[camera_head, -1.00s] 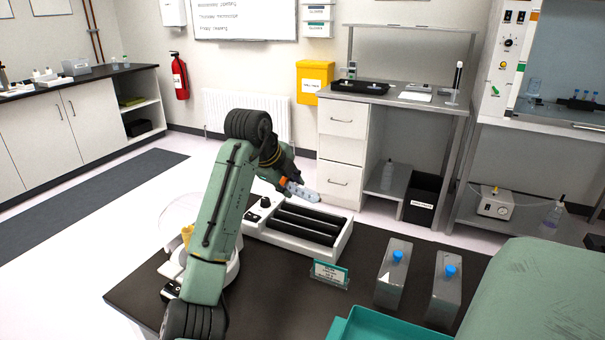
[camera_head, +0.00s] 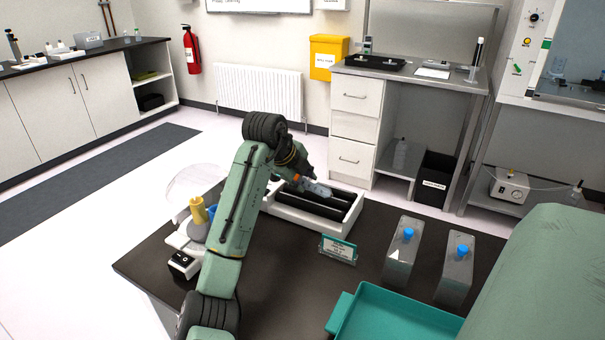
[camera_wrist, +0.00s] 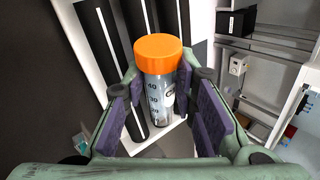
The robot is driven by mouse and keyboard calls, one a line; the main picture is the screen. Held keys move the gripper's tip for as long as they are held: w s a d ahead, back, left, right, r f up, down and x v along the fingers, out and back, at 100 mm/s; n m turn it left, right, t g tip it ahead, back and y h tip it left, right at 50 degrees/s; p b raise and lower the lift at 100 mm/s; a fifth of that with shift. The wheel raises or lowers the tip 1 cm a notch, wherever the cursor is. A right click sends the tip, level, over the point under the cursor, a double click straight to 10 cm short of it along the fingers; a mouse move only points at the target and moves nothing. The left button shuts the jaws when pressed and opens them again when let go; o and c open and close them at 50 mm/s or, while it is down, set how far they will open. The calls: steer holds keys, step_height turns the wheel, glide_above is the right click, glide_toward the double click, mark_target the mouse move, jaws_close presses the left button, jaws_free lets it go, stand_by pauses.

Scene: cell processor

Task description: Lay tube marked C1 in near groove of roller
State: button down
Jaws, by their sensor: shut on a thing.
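My gripper (camera_head: 304,181) is shut on a clear tube (camera_head: 318,189) with an orange cap. In the wrist view the tube (camera_wrist: 160,92) stands between the two dark finger pads of my gripper (camera_wrist: 163,112), cap towards the camera. Graduation numbers and part of a dark mark show on it; the full mark is not readable. The white roller (camera_head: 341,227) with long black bars lies under the tube in the head view. Its black bars (camera_wrist: 96,35) also show beyond the tube in the wrist view. I cannot tell whether the tube touches the bars.
A small teal-edged sign (camera_head: 338,250) stands in front of the roller. Two grey boxes with blue caps (camera_head: 402,262) and a teal tray (camera_head: 392,325) are to the right on the dark bench (camera_head: 285,285). A yellow item (camera_head: 198,210) on a white device is left of my arm.

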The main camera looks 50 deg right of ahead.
steer(key=shift+f, duration=0.25)
steer(key=c, duration=1.2)
jaws_free()
steer(key=v, duration=1.2)
